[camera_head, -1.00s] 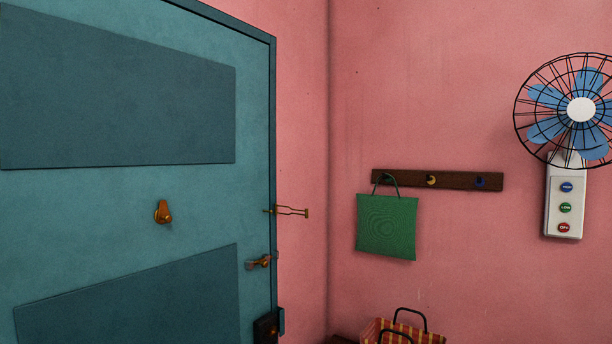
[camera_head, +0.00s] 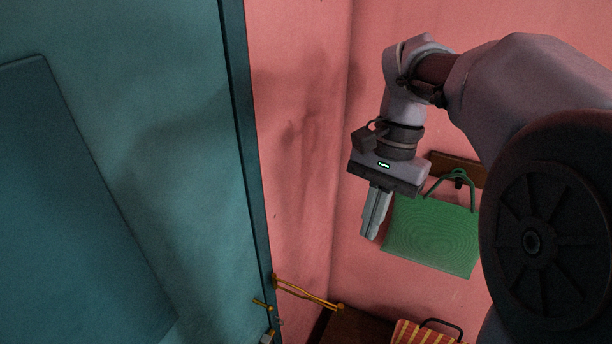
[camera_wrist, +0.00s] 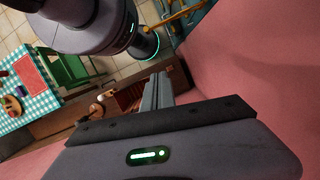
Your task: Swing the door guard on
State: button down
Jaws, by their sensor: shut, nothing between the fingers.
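The door guard (camera_head: 305,292) is a thin brass loop. It is hinged at the edge of the teal door frame and sticks out to the right over the pink wall, away from the door (camera_head: 90,130). A small brass stud (camera_head: 262,303) shows at the door's edge beside it. My gripper (camera_head: 371,237) is above and to the right of the guard, apart from it, fingers pointing down, shut and empty. In the wrist view the shut fingers (camera_wrist: 158,76) show in the middle. Brass-coloured bars show at the top there, but I cannot tell if they are the guard.
A green bag (camera_head: 432,238) hangs from a dark hook rail (camera_head: 455,167) close behind my gripper. A striped bag (camera_head: 425,333) stands low at the bottom. A checkered table (camera_wrist: 25,90) shows in the wrist view. The space between door and gripper is clear.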

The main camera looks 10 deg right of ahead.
jog(key=s+a+f, duration=0.4)
jog(key=s+f, duration=0.2)
jog(key=f, duration=0.3)
jog(key=shift+a+f+b, duration=0.25)
jog(key=shift+a+b, duration=0.05)
jog(key=shift+b, duration=0.15)
